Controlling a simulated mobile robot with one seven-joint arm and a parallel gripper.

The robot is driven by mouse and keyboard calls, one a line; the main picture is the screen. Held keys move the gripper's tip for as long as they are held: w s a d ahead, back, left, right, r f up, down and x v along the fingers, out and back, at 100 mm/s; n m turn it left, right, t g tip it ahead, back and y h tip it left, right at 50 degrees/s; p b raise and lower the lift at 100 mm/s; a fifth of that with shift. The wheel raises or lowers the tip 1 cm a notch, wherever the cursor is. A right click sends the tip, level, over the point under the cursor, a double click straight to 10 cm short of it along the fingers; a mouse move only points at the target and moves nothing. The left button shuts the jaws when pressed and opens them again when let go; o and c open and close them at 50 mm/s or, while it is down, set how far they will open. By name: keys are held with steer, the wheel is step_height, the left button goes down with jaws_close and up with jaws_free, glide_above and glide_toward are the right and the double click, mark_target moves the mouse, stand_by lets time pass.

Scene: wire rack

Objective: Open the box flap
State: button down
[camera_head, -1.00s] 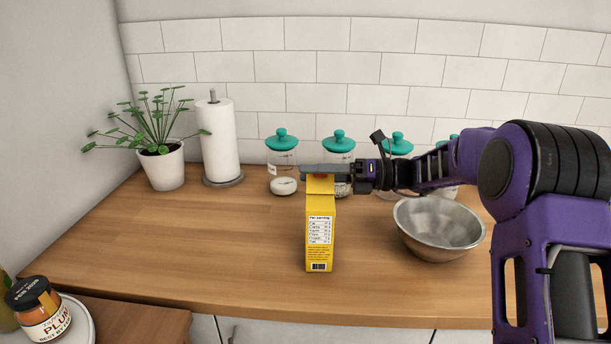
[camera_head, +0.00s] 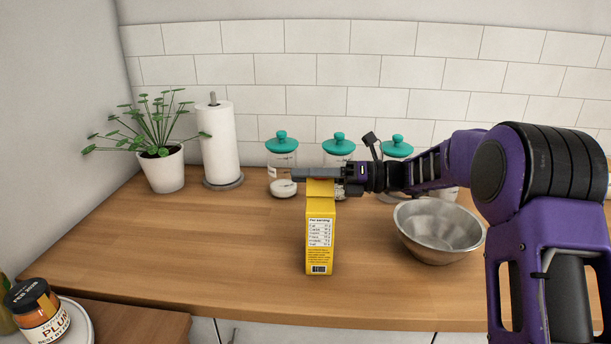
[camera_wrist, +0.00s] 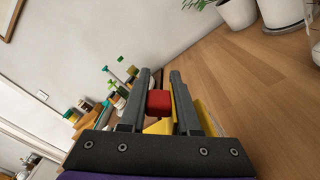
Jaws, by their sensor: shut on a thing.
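The yellow box (camera_head: 320,240) stands upright on the wooden counter, its nutrition label facing the head camera. My gripper (camera_head: 301,174) lies level across the top of the box, reaching in from the right. In the wrist view, my gripper (camera_wrist: 160,75) has a red piece (camera_wrist: 159,103), seemingly the box flap, between its two fingers. Yellow parts of the box (camera_wrist: 206,118) show beside and below that piece. In the head view, the fingers hide the flap, so its angle cannot be told.
A metal bowl (camera_head: 438,232) stands right of the box. Teal-lidded jars (camera_head: 282,165) stand behind. A paper towel roll (camera_head: 219,140) and a potted plant (camera_head: 163,168) are at the back left. The counter left of the box is clear.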

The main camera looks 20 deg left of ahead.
steer(key=shift+s+d+r+n+p, duration=0.15)
steer(key=shift+s+n+p, duration=0.25)
steer(key=shift+n, duration=1.05)
steer(key=shift+s+d+f+n+p, duration=0.15)
steer(key=shift+s+n, duration=0.5)
steer(key=shift+n, duration=0.75)
steer(key=shift+s+d+r+n+p, duration=0.15)
steer(key=shift+s+n+p, duration=0.25)
steer(key=shift+n, duration=1.05)
steer(key=shift+s, duration=0.15)
steer(key=c, duration=0.7)
jaws_free()
steer(key=shift+o, duration=0.2)
steer(key=v, duration=1.7)
steer(key=shift+d+p, duration=0.2)
steer(key=shift+p, duration=0.25)
